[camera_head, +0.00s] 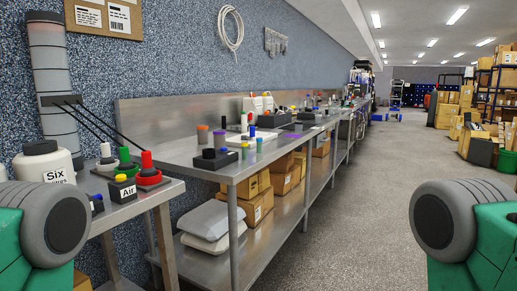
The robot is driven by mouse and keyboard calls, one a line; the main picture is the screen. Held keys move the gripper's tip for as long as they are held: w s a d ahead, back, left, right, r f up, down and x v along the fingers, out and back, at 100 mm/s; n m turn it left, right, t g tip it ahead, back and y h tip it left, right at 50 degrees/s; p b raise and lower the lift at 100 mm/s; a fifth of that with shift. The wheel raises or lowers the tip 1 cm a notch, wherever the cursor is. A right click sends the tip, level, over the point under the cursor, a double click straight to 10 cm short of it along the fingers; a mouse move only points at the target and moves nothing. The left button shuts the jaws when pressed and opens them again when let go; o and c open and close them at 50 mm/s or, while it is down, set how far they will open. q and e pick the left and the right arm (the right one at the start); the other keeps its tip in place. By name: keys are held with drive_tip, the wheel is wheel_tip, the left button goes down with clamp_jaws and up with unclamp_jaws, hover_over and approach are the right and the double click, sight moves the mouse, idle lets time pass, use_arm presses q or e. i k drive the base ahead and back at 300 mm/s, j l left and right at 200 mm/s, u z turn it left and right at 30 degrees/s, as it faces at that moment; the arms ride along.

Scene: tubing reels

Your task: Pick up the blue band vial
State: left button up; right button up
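Several small vials and capped pieces stand on the long steel bench (183,150) ahead. A small upright piece with blue on it (252,132) stands near a white board, and may be the blue band vial. Another small blue spot (223,150) shows at the black block (209,158) near the bench's front. The pieces are too small to tell which one carries a blue band. Neither of my grippers is in view; only green and grey parts of my own arms show at the bottom left and bottom right corners.
A nearer steel table (122,207) at left holds a white jar (44,163), a block marked "Air" (123,189) and red and green pieces. The floor (360,210) at right is clear.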

sight(260, 141)
drive_tip(key=i+l+z, duration=0.3)
drive_tip(key=i, duration=0.4)
drive_tip(key=i+l+z, duration=0.35)
drive_tip(key=i, duration=0.35)
drive_tip(key=i+l+z, duration=0.1)
drive_tip(key=i+z, duration=0.2)
drive_tip(key=i, duration=0.4)
